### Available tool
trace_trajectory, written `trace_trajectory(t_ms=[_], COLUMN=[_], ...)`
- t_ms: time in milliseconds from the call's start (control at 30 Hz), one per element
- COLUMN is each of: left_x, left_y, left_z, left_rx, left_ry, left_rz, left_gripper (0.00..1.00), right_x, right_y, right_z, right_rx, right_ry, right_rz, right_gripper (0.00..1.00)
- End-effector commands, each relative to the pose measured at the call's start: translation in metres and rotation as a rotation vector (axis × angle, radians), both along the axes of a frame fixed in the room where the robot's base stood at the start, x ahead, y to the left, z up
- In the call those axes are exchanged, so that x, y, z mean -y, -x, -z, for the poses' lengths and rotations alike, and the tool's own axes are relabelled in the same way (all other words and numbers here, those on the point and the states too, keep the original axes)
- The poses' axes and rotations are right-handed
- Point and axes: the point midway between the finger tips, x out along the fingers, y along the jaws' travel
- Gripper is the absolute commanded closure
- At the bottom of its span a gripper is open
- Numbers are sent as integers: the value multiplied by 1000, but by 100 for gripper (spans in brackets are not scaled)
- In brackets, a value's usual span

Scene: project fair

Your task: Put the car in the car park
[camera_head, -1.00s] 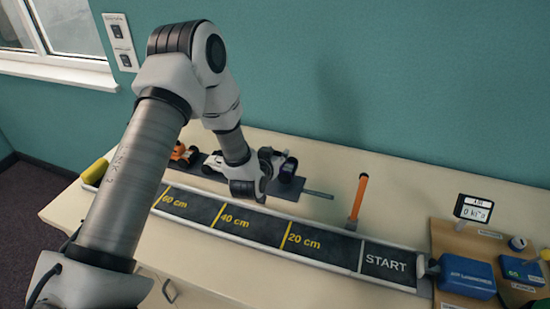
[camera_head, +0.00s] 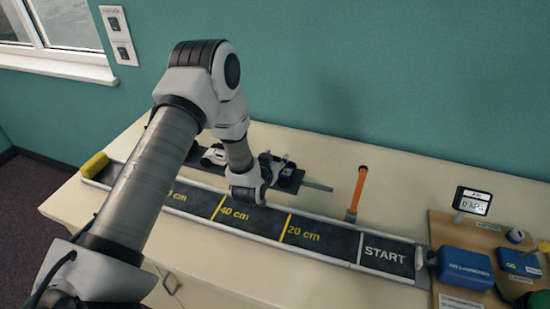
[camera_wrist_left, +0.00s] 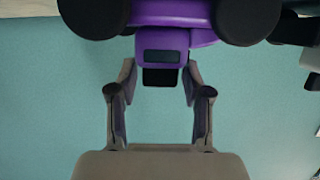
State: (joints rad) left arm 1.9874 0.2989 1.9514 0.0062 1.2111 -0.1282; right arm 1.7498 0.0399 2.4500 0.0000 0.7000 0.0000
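A purple car (camera_wrist_left: 165,42) with dark wheels fills the top of the left wrist view, which looks upside down, with the table at its upper edge. My left gripper (camera_wrist_left: 160,76) has its two fingers closed on the sides of the car's narrow purple block. In the head view my left gripper (camera_head: 247,192) is over the back edge of the track, by the dark car park strip (camera_head: 290,184). The gripper partly hides the car there, and I cannot tell whether its wheels touch the strip. My right gripper is not in view.
A white car (camera_head: 214,155) stands on the strip, left of my gripper. The marked track (camera_head: 325,240) runs along the front. An orange post (camera_head: 357,190) stands right of the strip, and a blue launcher (camera_head: 465,268) sits at the far right.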

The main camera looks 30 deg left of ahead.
Motion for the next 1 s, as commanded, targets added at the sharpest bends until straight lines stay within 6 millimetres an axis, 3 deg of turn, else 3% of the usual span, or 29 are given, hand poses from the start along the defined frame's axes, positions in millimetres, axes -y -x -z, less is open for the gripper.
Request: trace_trajectory(t_ms=[333, 467, 533, 800, 1000], left_x=[0, 0, 3, 19, 26], left_y=[0, 0, 13, 79, 107], left_z=[-2, -19, -14, -38, -50], left_rx=[0, 1, -2, -1, 0], left_ry=[0, 0, 3, 2, 1], left_rz=[0, 0, -1, -1, 0], left_gripper=[32, 32, 32, 32, 32], right_x=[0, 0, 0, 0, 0], right_y=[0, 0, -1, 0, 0], right_z=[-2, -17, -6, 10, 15], right_rx=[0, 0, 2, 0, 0], right_ry=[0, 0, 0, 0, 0], right_rz=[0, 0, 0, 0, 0], right_gripper=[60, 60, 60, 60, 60])
